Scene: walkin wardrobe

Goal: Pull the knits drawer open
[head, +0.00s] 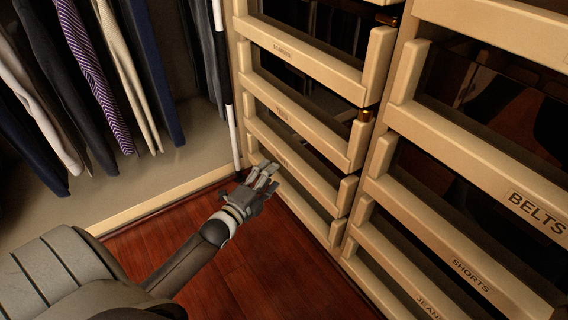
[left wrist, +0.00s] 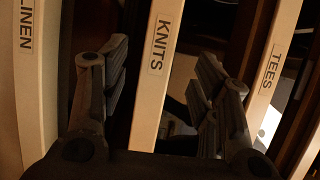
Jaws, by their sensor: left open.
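The knits drawer has a pale wooden front (head: 315,187) low in the left drawer column in the head view. In the left wrist view the knits front (left wrist: 150,100) runs upright with its KNITS label readable. My left gripper (head: 268,174) is at this front, beside its label, which it partly hides in the head view. In the left wrist view the left gripper's fingers (left wrist: 155,80) are open, one on each side of the knits front. I see no clear contact. The drawer looks in line with its neighbours. My right gripper is not in view.
The tees front (left wrist: 262,85) and linen front (left wrist: 32,80) flank the knits front. A second drawer column with a belts drawer (head: 480,175) stands to the right. Hanging trousers (head: 95,70) are at left. The red wooden floor (head: 265,255) before the drawers is clear.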

